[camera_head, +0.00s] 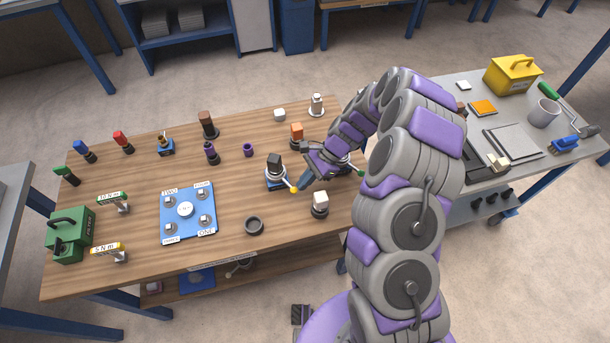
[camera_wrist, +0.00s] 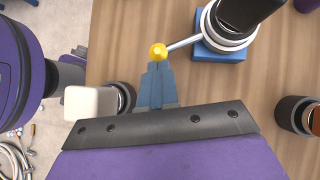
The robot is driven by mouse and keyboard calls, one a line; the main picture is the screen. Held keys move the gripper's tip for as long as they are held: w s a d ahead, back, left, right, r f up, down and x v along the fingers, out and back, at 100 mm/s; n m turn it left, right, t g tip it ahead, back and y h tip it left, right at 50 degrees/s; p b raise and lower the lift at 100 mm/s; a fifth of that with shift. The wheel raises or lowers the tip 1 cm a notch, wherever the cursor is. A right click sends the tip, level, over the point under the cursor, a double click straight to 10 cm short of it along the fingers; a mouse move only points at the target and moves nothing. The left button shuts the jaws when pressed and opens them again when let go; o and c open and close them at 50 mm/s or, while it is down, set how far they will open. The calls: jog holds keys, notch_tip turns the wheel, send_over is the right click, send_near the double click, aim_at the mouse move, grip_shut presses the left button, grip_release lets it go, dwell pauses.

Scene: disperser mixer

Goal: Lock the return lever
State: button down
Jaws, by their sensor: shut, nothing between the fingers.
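A lever with a yellow ball knob (camera_head: 294,189) sticks out from a device with a black top and blue base (camera_head: 275,172) on the wooden table. In the wrist view the yellow knob (camera_wrist: 158,51) sits at the end of a thin metal rod running to the device's pale ring (camera_wrist: 228,40). My gripper (camera_head: 304,182) is beside the knob; its blue-grey fingers (camera_wrist: 157,66) are shut and empty, with the tips at the knob. Whether they touch it I cannot tell. A green-tipped lever (camera_head: 361,173) shows partly behind my arm. No label shows which is the return lever.
A white-topped knob (camera_head: 320,203) stands close by my gripper and also shows in the wrist view (camera_wrist: 88,103). An orange-topped part (camera_head: 296,131) is behind.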

aim_at(293, 190)
jog(key=shift+s+a+r+m+t+p, duration=0.2)
jog(key=shift+s+m+p, duration=0.15)
jog(key=shift+p, duration=0.15)
jog(key=shift+s+a+r+m+t+p, duration=0.1)
jog(key=shift+s+m+t+p, duration=0.15)
jog(key=shift+m+p, duration=0.15)
jog(key=shift+s+a+m+t+y+p, duration=0.4)
jog(key=shift+s+a+m+t+p, duration=0.1)
jog(key=shift+m+p, duration=0.2)
jog(key=shift+s+a+f+m+p, duration=0.2)
jog(key=shift+s+a+m+p, duration=0.15)
jog(key=shift+a+p, duration=0.1)
jog(key=shift+s+a+f+t, duration=0.1)
jog(key=shift+s+a+t, duration=0.05)
jog(key=shift+a+t, duration=0.1)
jog(key=shift+a, duration=0.1)
jog(key=shift+p, duration=0.3)
jog(key=shift+w+d, duration=0.35)
jog(key=shift+w, duration=0.4)
